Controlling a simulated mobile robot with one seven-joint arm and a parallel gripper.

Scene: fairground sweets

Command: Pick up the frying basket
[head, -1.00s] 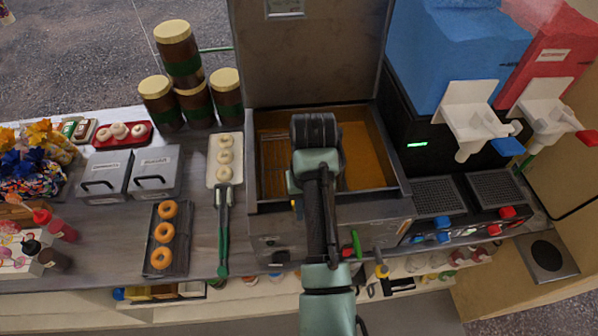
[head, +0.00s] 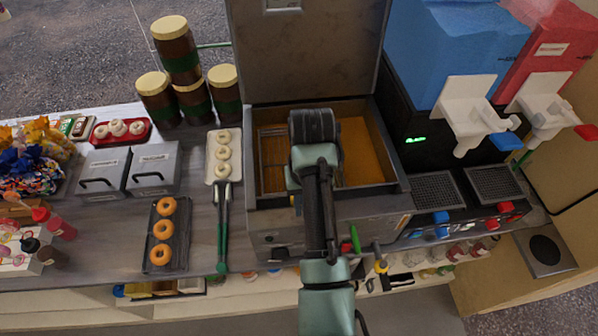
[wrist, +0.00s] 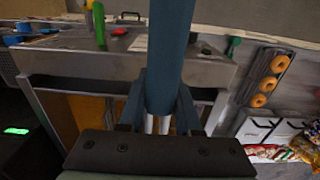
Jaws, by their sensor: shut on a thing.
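The frying basket (head: 272,165) shows as a wire shape in the left part of the open fryer (head: 395,160) in the head view. My arm covers its right side. In the wrist view my gripper (wrist: 163,124) is shut around a thick blue-grey bar (wrist: 171,55), which looks like the basket's handle. The bar runs up the picture towards the fryer's front panel. The fingertips are mostly hidden behind my gripper's own dark body. In the head view my arm reaches over the fryer and hides the grip. I cannot tell whether the basket is lifted.
The raised fryer lid (head: 305,55) stands behind. Tongs (head: 222,230), a tray of ring doughnuts (head: 152,262) and grey lidded boxes (head: 105,172) are on the left. Stacked jars (head: 176,60) stand behind left. Blue and red drink dispensers (head: 455,55) stand close on the right.

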